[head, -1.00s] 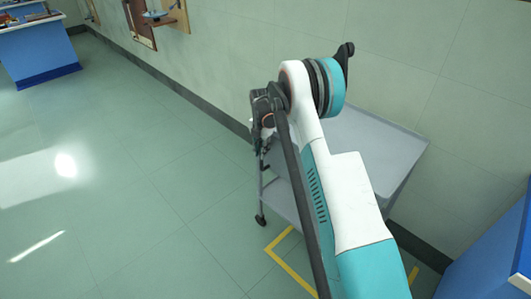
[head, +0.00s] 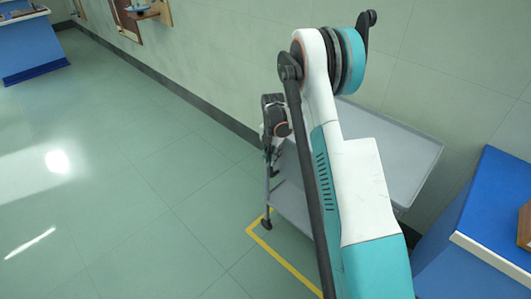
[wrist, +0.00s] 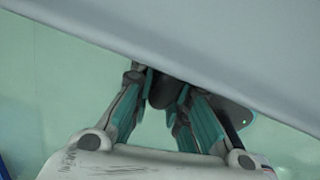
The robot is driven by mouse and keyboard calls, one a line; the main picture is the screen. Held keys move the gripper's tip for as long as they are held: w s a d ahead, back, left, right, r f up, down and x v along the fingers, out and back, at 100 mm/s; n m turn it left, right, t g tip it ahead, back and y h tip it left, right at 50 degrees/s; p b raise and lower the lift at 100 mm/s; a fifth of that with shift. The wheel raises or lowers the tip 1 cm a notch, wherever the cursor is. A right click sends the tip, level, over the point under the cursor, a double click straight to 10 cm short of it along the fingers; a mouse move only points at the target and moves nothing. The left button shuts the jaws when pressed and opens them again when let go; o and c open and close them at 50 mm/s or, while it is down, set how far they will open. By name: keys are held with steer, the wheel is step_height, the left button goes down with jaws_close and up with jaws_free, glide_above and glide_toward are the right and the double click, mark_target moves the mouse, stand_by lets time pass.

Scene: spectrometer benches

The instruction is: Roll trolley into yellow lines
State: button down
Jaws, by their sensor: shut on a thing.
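The grey trolley (head: 402,150) stands near the wall, right of centre in the head view, with its flat top and lower shelf partly behind my arm. Its near left wheel (head: 267,224) is just inside the corner of the yellow lines (head: 285,265) on the floor. The other wheels and the rest of the lines are hidden. My gripper (wrist: 172,98) is shut on a dark part at the trolley's edge, probably its handle. The trolley's pale grey panel (wrist: 220,45) fills the top of the wrist view.
A blue bench (head: 480,230) stands close on the right, with a brown object on it. Another blue bench (head: 32,50) is at the far left. The wall (head: 230,60) runs behind the trolley. The floor (head: 130,180) on the left is clear.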

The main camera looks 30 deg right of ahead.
steer(key=shift+s+d, duration=0.15)
steer(key=shift+s, duration=0.45)
steer(key=c, duration=1.6)
jaws_free()
steer(key=shift+s, duration=0.1)
steer(key=shift+o, duration=0.2)
steer(key=shift+r, duration=0.1)
step_height(320, 180, up, 12)
